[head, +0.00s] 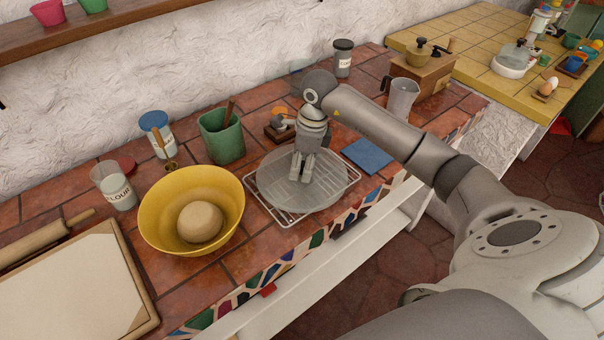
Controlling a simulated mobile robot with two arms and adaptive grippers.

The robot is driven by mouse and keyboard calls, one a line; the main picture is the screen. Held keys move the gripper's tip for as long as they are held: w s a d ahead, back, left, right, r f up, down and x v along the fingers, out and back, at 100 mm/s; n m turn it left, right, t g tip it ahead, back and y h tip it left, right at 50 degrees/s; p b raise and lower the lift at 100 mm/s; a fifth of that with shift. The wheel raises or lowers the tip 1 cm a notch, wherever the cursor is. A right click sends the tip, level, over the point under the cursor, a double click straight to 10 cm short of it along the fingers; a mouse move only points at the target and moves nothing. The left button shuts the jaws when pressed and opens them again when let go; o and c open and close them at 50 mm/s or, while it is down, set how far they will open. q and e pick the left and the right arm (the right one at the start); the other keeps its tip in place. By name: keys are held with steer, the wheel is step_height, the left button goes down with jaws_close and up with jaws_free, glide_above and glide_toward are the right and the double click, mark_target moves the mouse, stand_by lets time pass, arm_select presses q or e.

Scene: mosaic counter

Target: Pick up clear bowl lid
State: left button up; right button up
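The clear bowl lid (275,190) is a round, see-through disc lying on a white wire rack on the tiled counter. My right gripper (302,181) points down over the middle of the lid, with its fingertips at or just above the lid's surface. The fingers hide the lid's centre, including any knob. I cannot tell whether they touch or grip it. My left gripper is not in the head view.
The wire rack (343,188) sits near the counter's front edge. A yellow bowl (160,241) with dough stands to its left, and a green pot (224,145) behind. A blue square (367,157) lies to the right. A grinder (420,76) and metal jug (402,97) stand further right.

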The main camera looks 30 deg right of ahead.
jaws_close()
steer(key=shift+w+r, duration=0.1)
steer(key=shift+r, duration=0.1)
